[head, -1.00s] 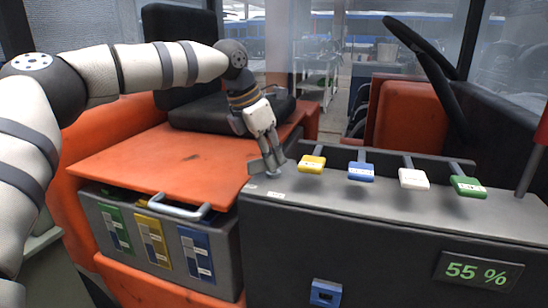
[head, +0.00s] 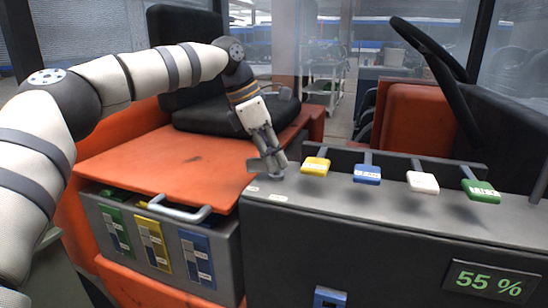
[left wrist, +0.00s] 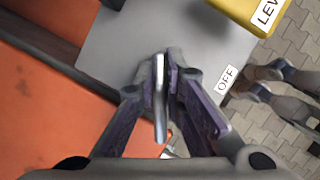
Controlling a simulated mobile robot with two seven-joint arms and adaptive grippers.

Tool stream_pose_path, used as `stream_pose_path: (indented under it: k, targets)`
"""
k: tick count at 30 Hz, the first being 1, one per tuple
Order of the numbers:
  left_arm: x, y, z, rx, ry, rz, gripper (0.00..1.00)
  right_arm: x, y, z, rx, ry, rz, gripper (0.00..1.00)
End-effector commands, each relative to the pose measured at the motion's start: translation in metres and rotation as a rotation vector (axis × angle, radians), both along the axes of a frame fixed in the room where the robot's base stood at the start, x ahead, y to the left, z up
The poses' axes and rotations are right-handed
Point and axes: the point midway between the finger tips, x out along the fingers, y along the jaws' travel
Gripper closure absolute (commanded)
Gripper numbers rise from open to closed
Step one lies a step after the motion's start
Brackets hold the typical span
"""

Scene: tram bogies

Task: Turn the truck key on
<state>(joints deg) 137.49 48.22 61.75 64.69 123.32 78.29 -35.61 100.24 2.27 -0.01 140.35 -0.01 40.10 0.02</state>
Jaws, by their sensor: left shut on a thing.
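My left gripper (head: 271,168) reaches down to the near left corner of the dark grey console (head: 350,245). In the left wrist view, its fingers (left wrist: 161,95) are shut on the thin, flat metal key (left wrist: 159,100), with one finger on each side. The key shows as a narrow shiny edge over the grey console top (left wrist: 120,45). Its lower part and the lock are hidden. A white label reading OFF (left wrist: 227,79) lies just right of the fingers. Two small labels, too small to read, show beside the gripper in the head view.
Yellow (head: 315,166), blue (head: 367,174), white (head: 423,182) and green (head: 481,191) levers stand right of the gripper. A display (head: 490,282) reads 55 %. An orange cover (head: 165,165) with a grey handle (head: 180,210) lies left. A black seat (head: 215,112) stands behind.

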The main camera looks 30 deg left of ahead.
Motion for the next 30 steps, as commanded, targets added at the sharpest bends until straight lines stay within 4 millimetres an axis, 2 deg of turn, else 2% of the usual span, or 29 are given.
stream_pose_path:
  k: [5,6,8,18,20,30]
  targets:
    - [0.000,0.000,0.000,0.003,0.000,-0.001,1.00,0.000,0.000,0.000,0.000,0.000,0.000,0.60]
    - [0.000,0.000,0.000,0.003,0.000,-0.001,0.83,0.000,0.000,0.000,0.000,0.000,0.000,0.60]
    - [0.000,0.000,0.000,0.003,0.000,-0.001,0.70,0.000,0.000,0.000,0.000,0.000,0.000,0.60]
    - [-0.001,0.001,0.004,0.002,-0.002,0.000,0.70,0.000,0.000,0.000,0.000,0.000,0.000,0.60]
    - [-0.003,0.004,0.013,0.001,-0.003,0.001,0.70,0.000,0.000,0.000,0.000,0.000,0.000,0.60]
    - [-0.025,0.028,0.092,0.003,-0.003,0.002,0.70,0.000,0.000,0.000,0.000,0.000,0.000,0.60]
